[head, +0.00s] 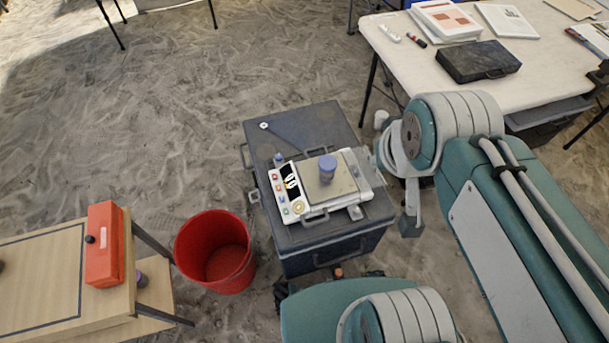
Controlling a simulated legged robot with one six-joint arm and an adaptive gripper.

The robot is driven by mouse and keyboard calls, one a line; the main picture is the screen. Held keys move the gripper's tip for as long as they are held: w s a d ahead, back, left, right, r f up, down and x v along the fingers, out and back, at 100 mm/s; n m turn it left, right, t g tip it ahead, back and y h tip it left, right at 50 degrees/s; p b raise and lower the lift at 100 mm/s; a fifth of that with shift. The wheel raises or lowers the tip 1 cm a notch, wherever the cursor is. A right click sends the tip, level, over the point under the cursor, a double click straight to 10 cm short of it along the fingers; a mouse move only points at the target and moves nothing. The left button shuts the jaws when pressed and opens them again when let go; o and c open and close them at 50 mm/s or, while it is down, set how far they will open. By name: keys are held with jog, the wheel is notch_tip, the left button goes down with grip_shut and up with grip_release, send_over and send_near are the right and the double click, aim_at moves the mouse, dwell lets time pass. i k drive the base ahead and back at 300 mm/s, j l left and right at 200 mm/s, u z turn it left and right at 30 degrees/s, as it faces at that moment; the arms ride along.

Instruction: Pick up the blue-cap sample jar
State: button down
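A jar with a blue cap (327,166) stands upright on the square plate of a white scale (318,212), on top of a dark case (345,122). A smaller bottle with a bluish cap (279,159) stands at the scale's upper left; I cannot tell if it is also a sample jar.
A red bucket (215,252) stands left of the case. A wooden table with a red box (105,245) is at the lower left. A white table (545,75) with papers and a black case (478,61) is at the upper right. Sandy ground lies open at the upper left.

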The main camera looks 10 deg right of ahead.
aim_at(326, 176)
jog(key=k+l+u, duration=0.1)
jog(key=k+l, duration=0.15)
jog(key=k+l+u, duration=0.2)
jog(key=l+u, duration=0.15)
jog(key=l, duration=0.3)
jog(key=k+l+u, duration=0.2)
jog(key=i+l+u, duration=0.2)
jog(key=l, duration=0.2)
jog(key=l+u, duration=0.2)
jog(key=l, duration=0.2)
jog(key=i+l+u, duration=0.2)
jog(key=l, duration=0.25)
jog(key=i+l+u, duration=0.25)
jog(key=l, duration=0.1)
